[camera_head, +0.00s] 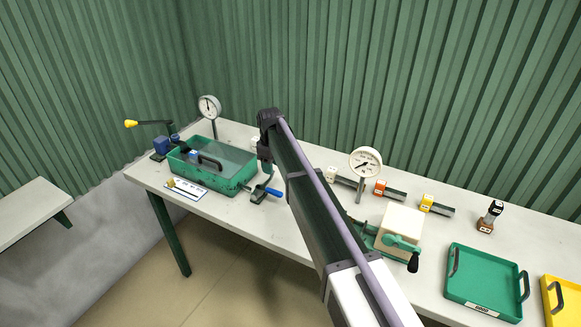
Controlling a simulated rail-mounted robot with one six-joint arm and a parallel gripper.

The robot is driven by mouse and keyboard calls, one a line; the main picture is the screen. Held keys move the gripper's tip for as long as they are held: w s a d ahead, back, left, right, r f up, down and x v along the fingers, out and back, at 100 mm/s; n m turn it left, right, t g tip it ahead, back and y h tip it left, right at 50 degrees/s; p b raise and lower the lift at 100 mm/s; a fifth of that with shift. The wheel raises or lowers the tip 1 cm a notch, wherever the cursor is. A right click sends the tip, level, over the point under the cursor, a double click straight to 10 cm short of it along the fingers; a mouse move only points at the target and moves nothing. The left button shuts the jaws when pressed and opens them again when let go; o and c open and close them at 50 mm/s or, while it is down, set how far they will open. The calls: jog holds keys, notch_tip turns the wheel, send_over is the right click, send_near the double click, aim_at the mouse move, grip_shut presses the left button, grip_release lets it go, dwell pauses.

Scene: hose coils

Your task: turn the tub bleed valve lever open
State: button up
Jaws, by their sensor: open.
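The green tub (205,180) stands at the left end of the bench, with a clear or greyish panel over it and a dark handle at its front left. A small valve with a blue lever (273,192) sits on the bench just off the tub's right end; it appears to be the bleed valve. The lever points to the right. My gripper (265,166) hangs down from my wrist at the tub's right end, a little above and behind the lever. It is open, small and dark; its fingertips are hard to make out, and contact cannot be told.
A dial gauge (209,107) stands behind the tub. A yellow-knobbed crank (131,124) is at far left, a labelled card (186,190) in front. My arm crosses mid-bench. Right are another gauge (365,163), a cream box (402,221) and a green tray (487,309).

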aim_at(274, 191)
jog(key=f+b, duration=0.3)
jog(key=s+f+b, duration=0.1)
jog(key=f+b, duration=0.6)
jog(key=b, duration=0.1)
jog(key=shift+s+d+f, duration=0.2)
jog(key=shift+s+d, duration=0.1)
jog(key=shift+r, duration=0.15)
jog(key=shift+c, duration=0.2)
grip_shut()
